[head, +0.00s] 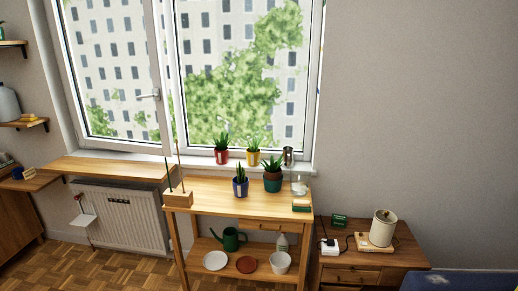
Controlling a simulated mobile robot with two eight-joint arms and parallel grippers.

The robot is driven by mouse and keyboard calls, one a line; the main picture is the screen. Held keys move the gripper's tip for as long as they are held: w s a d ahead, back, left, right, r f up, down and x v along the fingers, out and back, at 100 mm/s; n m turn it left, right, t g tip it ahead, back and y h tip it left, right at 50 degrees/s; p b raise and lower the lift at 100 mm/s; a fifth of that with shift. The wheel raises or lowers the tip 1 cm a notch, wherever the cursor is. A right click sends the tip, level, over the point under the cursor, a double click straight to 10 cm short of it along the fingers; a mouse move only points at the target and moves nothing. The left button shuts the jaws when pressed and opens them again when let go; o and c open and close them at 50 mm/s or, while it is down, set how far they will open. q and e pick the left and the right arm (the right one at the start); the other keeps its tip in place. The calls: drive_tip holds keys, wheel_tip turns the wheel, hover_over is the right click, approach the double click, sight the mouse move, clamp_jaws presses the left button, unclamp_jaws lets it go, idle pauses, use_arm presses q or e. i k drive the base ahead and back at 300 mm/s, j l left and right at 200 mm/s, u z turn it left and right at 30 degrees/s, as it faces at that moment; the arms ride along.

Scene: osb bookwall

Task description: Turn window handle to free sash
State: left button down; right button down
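The window handle (149,96) is a small light lever on the right-hand frame of the left sash (159,60). It appears to lie roughly horizontal, pointing left, but it is small in the picture. The left sash looks slightly angled against the window frame; I cannot tell whether it is latched. The right sash (177,90) is beside it, with buildings and a tree behind the glass. Neither of my grippers shows in the head view.
A wooden plant table (225,187) with potted plants stands below the window, right of the handle. A wooden shelf (110,168) sits over the radiator (125,215). Parquet floor (110,267) shows at the lower left.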

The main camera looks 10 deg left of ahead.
sight(56, 11)
drive_tip(key=i+u, duration=0.15)
drive_tip(key=i, duration=0.65)
drive_tip(key=i+l+u, duration=0.2)
drive_tip(key=i, duration=0.6)
drive_tip(key=i+j, duration=0.05)
drive_tip(key=j, duration=0.05)
